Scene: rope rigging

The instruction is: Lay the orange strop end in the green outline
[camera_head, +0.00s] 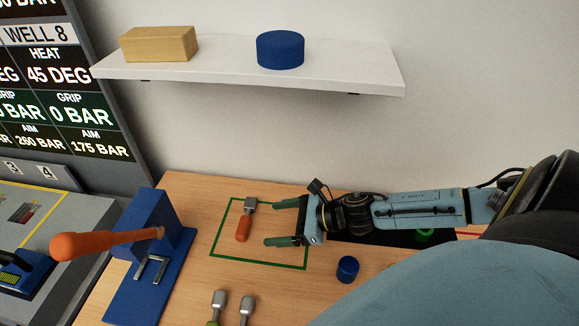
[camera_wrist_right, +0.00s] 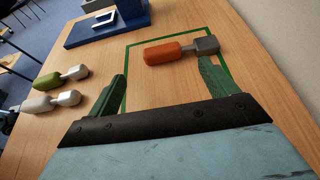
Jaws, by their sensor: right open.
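The orange strop end (camera_head: 243,228), with a grey metal tip, lies on the wooden table inside the green outline (camera_head: 213,238). In the right wrist view the orange strop end (camera_wrist_right: 163,53) lies just beyond my fingertips, its metal tip to the right and close to the right-hand finger. The green outline (camera_wrist_right: 125,85) runs around it there. My right gripper (camera_head: 274,222) is open and empty, reaching in from the right over the outline. Its green fingers (camera_wrist_right: 163,74) are spread apart, with bare table between them. My left gripper is in neither view.
A blue stand (camera_head: 150,240) with an orange-handled lever (camera_head: 95,243) is left of the outline. Two other strop ends, green (camera_wrist_right: 48,82) and whitish (camera_wrist_right: 45,103), lie nearer. A small blue cylinder (camera_head: 347,268) stands on the right. A shelf (camera_head: 220,73) hangs above.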

